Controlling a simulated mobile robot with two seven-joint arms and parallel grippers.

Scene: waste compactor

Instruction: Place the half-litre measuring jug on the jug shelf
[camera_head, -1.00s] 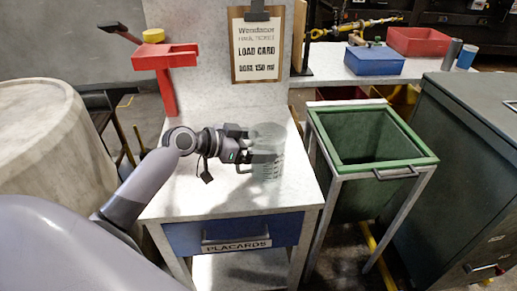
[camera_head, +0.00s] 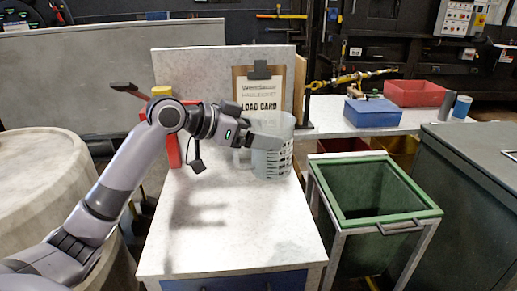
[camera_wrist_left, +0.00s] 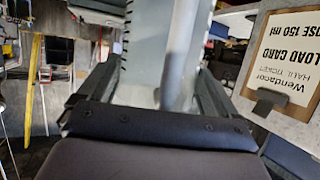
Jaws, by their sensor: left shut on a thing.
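The measuring jug (camera_head: 275,160) is a clear, pale jug with dark graduation marks, held upright in front of the clipboard. My left gripper (camera_head: 262,141) reaches it from the left and is shut on it. The jug appears to hang above the white worktop (camera_head: 245,235), with the arm's shadow apart on the surface. In the left wrist view the jug (camera_wrist_left: 145,40) fills the space between the fingers. I cannot pick out a jug shelf for certain. My right gripper is not in view.
A red stand (camera_head: 172,150) with a yellow item (camera_head: 161,91) is partly hidden behind my left arm. A load-card clipboard (camera_head: 258,88) is on the back panel. A green bin (camera_head: 375,195) stands right. Blue (camera_head: 372,112) and red (camera_head: 414,93) boxes sit on the back bench.

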